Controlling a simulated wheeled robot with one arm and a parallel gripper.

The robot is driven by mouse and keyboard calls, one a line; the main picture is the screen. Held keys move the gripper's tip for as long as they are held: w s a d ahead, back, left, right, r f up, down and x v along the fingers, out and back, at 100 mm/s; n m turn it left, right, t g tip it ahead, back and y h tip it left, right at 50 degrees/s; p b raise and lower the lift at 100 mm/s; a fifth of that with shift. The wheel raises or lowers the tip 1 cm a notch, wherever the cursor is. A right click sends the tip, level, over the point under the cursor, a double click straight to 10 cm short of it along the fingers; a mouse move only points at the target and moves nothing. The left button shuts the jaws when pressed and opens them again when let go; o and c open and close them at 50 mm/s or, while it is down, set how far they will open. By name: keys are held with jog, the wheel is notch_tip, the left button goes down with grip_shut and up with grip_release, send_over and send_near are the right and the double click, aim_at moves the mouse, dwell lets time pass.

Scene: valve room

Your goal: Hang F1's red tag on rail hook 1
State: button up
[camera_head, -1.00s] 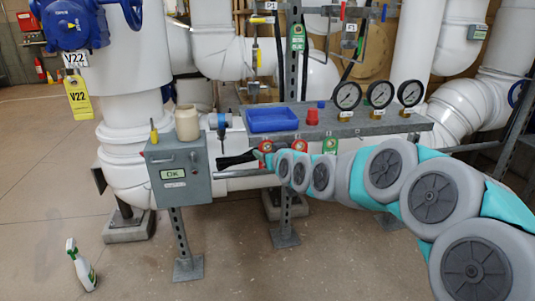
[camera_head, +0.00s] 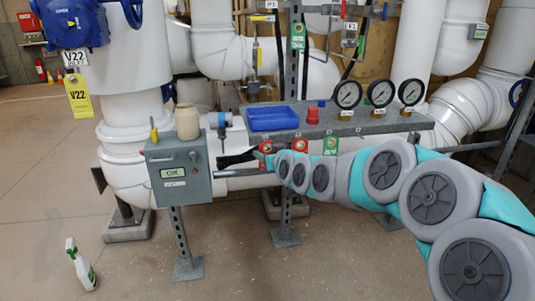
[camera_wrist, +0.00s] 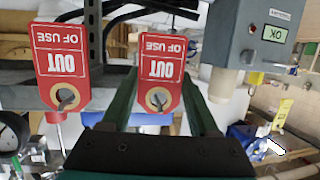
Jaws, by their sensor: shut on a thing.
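A red tag reading OUT OF USE (camera_wrist: 160,72) is between the two fingers of my gripper (camera_wrist: 160,100), which is shut on it. In the wrist view its lettering is upside down and its holed end is toward the gripper. A second red tag (camera_wrist: 60,65) hangs beside it, apart from the fingers, and also shows in the head view (camera_head: 300,146). The held tag shows in the head view (camera_head: 265,147) below the shelf's front edge, by my gripper (camera_head: 238,159). I cannot tell whether the held tag is on a rail hook; hook numbers are unreadable.
A grey shelf (camera_head: 375,125) carries a blue tray (camera_head: 272,118), a red cap and gauges above the tags. A green tag (camera_head: 330,145) hangs to their right. The grey OK box (camera_head: 180,172) stands close left of my gripper.

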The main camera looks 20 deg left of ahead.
jog(key=o, duration=1.4)
jog(key=s+d+f+m+g+h+p, duration=0.1)
jog(key=s+d+f+m+g+h, duration=0.2)
jog(key=s+d, duration=1)
jog(key=s+d+f+g+h, duration=0.45)
jog(key=s+d, duration=0.75)
jog(key=d, duration=0.4)
jog(key=s+d+f+m+g, duration=0.1)
jog(key=s+d, duration=0.3)
jog(key=s, duration=0.3)
jog(key=s+d+f+m+g+h, duration=0.1)
jog(key=s+d, duration=0.3)
jog(key=s, duration=0.4)
jog(key=s+d+f+m+g+h, duration=0.1)
jog(key=s+d+m+g, duration=0.2)
jog(key=s, duration=0.5)
jog(key=shift+d+g+p, duration=0.25)
jog(key=shift+d+p, duration=0.1)
jog(key=shift+d, duration=0.3)
